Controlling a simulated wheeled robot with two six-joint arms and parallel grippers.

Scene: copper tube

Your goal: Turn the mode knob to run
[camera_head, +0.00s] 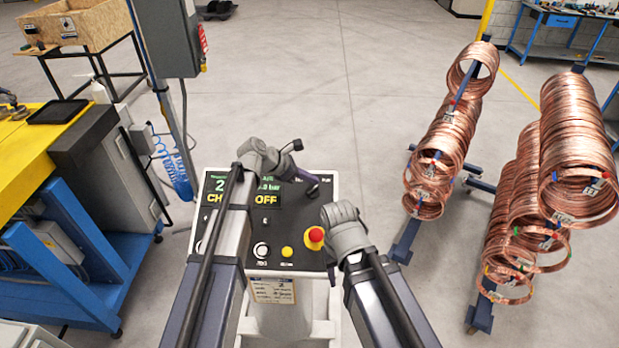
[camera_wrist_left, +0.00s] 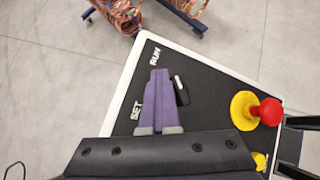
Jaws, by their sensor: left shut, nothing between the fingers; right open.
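The control panel (camera_head: 281,258) stands in the middle of the head view. In the left wrist view, the black mode knob (camera_wrist_left: 182,94) shows a white mark near its upper end and is partly covered by my left gripper (camera_wrist_left: 158,73). The label RUN (camera_wrist_left: 155,57) lies above the fingertips, and SET (camera_wrist_left: 137,105) lies to their left. My left gripper (camera_head: 315,190) is shut and empty, over the panel's upper right. Its purple fingers overlap the knob's left side; contact is unclear. My right gripper (camera_head: 343,232) is open, low at the panel's right edge, with its fingers mostly hidden.
A red emergency button (camera_head: 315,236) on a yellow base sits below the knob, with a yellow button (camera_head: 287,252) beside it. The panel display (camera_head: 222,195) is partly hidden by my left arm. Copper coils (camera_head: 450,140) hang on racks at right. A yellow workbench (camera_head: 30,150) stands left.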

